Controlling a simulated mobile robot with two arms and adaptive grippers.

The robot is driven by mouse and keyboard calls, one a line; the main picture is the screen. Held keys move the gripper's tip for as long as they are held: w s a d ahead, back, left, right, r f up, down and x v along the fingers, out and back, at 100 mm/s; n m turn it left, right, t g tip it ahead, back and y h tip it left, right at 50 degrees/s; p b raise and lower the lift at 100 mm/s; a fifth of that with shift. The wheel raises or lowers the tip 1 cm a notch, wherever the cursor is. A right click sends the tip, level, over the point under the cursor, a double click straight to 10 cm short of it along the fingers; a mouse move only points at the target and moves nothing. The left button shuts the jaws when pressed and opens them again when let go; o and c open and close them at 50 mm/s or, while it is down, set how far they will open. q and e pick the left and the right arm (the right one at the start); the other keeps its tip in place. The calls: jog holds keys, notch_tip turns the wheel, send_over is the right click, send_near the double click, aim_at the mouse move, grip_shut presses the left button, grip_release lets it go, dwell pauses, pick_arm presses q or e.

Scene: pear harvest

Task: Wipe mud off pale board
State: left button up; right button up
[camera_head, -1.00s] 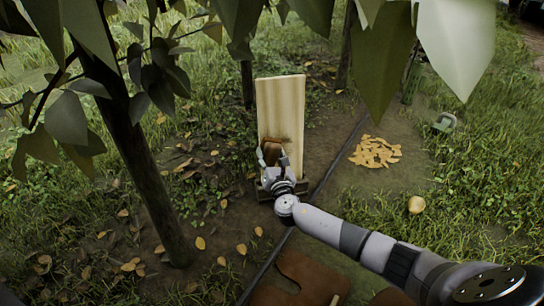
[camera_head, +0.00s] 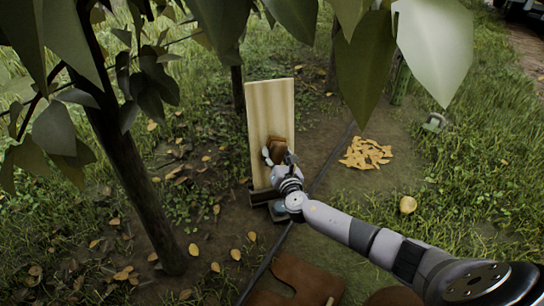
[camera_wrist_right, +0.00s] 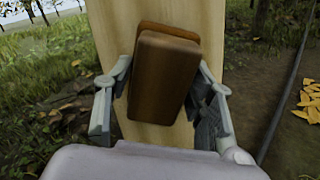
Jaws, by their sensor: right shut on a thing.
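The pale wooden board (camera_head: 270,105) stands upright on a dark foot in the middle of the head view. My right gripper (camera_head: 279,157) is in front of its lower part, shut on a brown block (camera_head: 280,146). In the wrist view the brown block (camera_wrist_right: 165,78) is tilted between the two fingers of the gripper (camera_wrist_right: 165,90), with the pale board (camera_wrist_right: 112,28) close behind it. I cannot tell whether the block touches the board. No mud shows clearly on the visible wood; the part behind the block is hidden. My left gripper is out of view.
A tree trunk (camera_head: 135,165) stands at the left, and large leaves (camera_head: 360,55) hang across the top. A pile of orange pieces (camera_head: 366,153) and a round yellowish thing (camera_head: 407,205) lie at the right. A brown flat thing (camera_head: 300,280) lies at the front.

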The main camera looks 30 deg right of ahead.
aim_at(286, 152)
jog(key=shift+s+d+r, duration=0.1)
jog(key=shift+s+d, duration=0.05)
jog(key=shift+d, duration=0.65)
jog(key=shift+s+d, duration=0.15)
jog(key=shift+d, duration=0.65)
jog(key=shift+s+d+b, duration=0.3)
jog(key=shift+d+b, duration=0.1)
jog(key=shift+d, duration=0.5)
jog(key=shift+s+d+b, duration=0.25)
jog(key=shift+d+b, duration=0.1)
jog(key=shift+d, duration=0.5)
jog(key=shift+s+a+p, duration=0.15)
jog(key=shift+s+p, duration=0.25)
jog(key=shift+s, duration=0.2)
jog(key=shift+p+v, duration=0.9)
jog(key=shift+v, duration=1.55)
jog(key=shift+p+v, duration=0.55)
jog(key=shift+v, duration=0.95)
